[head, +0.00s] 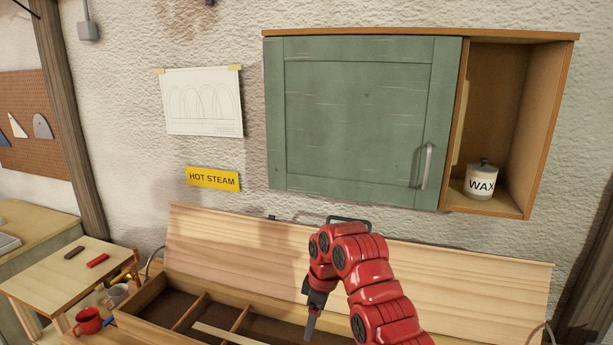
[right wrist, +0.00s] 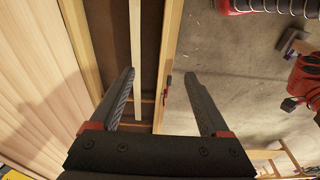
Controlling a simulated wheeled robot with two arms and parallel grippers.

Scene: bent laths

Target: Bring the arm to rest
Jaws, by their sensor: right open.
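My right gripper (head: 311,322) hangs fingers down at the end of my bent red arm, over the long open wooden box (head: 155,299). In the right wrist view its two dark fingers (right wrist: 159,75) are spread apart with nothing between them. They stand above the box's front edge (right wrist: 169,60), with the box's dark inside to the left and floor to the right. I cannot tell their exact height. My left gripper does not show in the head view.
The box's raised lid (head: 230,238) leans behind. A pale strip (head: 223,334) lies in the box. A green cabinet (head: 355,115) hangs above, its right bay holding a WAX pot (head: 481,181).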

